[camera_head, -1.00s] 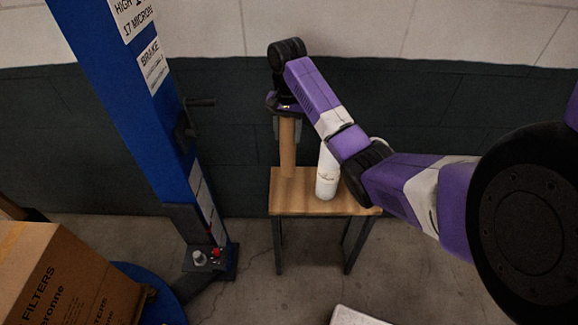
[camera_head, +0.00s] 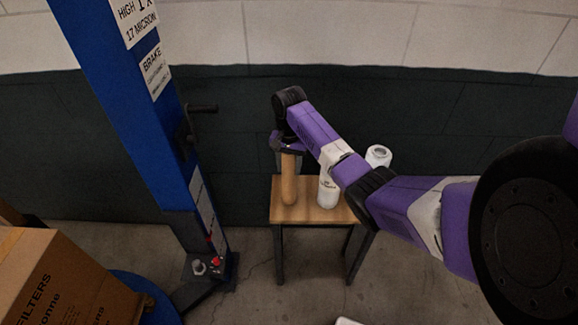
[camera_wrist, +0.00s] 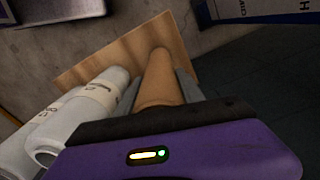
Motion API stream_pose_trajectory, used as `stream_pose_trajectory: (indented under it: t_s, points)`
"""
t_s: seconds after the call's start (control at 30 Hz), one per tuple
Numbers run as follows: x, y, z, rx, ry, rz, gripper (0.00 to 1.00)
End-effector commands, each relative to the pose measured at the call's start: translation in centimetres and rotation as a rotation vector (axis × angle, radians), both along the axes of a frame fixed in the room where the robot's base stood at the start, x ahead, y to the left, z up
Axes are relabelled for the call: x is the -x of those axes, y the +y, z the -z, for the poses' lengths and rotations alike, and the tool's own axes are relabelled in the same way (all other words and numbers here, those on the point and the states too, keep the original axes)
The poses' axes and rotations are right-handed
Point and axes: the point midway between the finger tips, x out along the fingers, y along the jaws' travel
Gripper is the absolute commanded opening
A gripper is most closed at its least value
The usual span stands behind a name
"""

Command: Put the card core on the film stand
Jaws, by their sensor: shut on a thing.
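The card core, a brown cardboard tube (camera_head: 289,188), is upright at the left of a small wooden-topped table (camera_head: 310,214). My gripper (camera_head: 290,152) is above it, shut on its upper end. In the wrist view the core (camera_wrist: 160,80) runs from the jaws (camera_wrist: 158,97) down toward the wooden top (camera_wrist: 100,72). Its lower end looks at or very near the top; I cannot tell if it touches. The film stand, a tall blue column (camera_head: 135,110) with labels and a black crank handle, is left of the table. The lower part of its post is in view.
White film rolls stand on the table right of the core, one in front (camera_head: 328,192) and another behind my arm (camera_head: 378,156). A cardboard filter box (camera_head: 65,275) is at the lower left. A dark wall is behind the table. Concrete floor is open in front.

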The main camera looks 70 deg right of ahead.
Motion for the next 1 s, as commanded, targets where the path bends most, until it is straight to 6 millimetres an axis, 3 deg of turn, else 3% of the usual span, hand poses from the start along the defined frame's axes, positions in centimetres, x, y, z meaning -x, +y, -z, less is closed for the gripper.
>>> stream_pose_trajectory:
  t_s: [0.23, 0.27, 0.37, 0.77, 1.0]
  points:
    - [0.0, 0.0, 0.3, 0.0, 0.0, -0.001, 0.04]
    - [0.0, 0.0, 0.3, 0.0, 0.0, -0.001, 0.47]
    - [0.0, 0.0, 0.3, 0.0, 0.0, -0.001, 0.66]
    - [0.0, 0.0, -0.2, 0.001, -0.001, 0.0, 0.66]
    - [-0.2, 0.0, -3.8, 0.002, -0.003, -0.002, 0.66]
